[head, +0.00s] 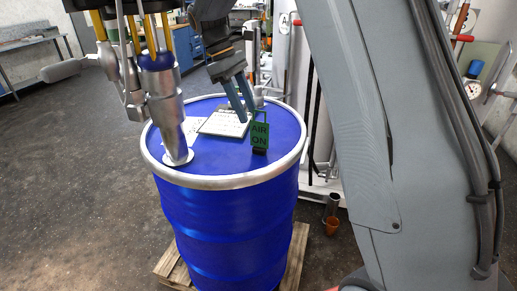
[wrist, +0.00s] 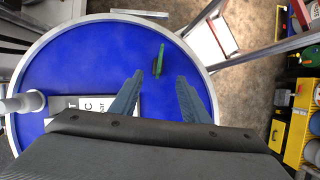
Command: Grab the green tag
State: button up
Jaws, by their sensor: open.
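The green tag (head: 259,134) reads "AIR ON" and stands upright in a small dark base on the lid of the blue drum (head: 225,220), towards its right side. In the wrist view the green tag (wrist: 160,60) shows nearly edge-on as a thin strip. My gripper (head: 243,100) is open and empty, pointing down over the lid close to the tag. In the wrist view the fingers of my gripper (wrist: 160,78) are apart, with the tag just beyond the fingertips, in line with the gap. I see no contact with the tag.
A silver nozzle (head: 166,110) stands at the lid's left. The drum sits on a wooden pallet (head: 297,255). White cylinders and pipes (head: 285,60) stand behind. Floor at left is clear.

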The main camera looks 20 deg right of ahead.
jog(key=b, duration=0.4)
send_near(256, 146)
jog(key=shift+p+x, duration=1.95)
jog(key=shift+x, duration=2.35)
jog(key=shift+w, duration=0.1)
jog(key=shift+c, duration=0.4)
grip_shut()
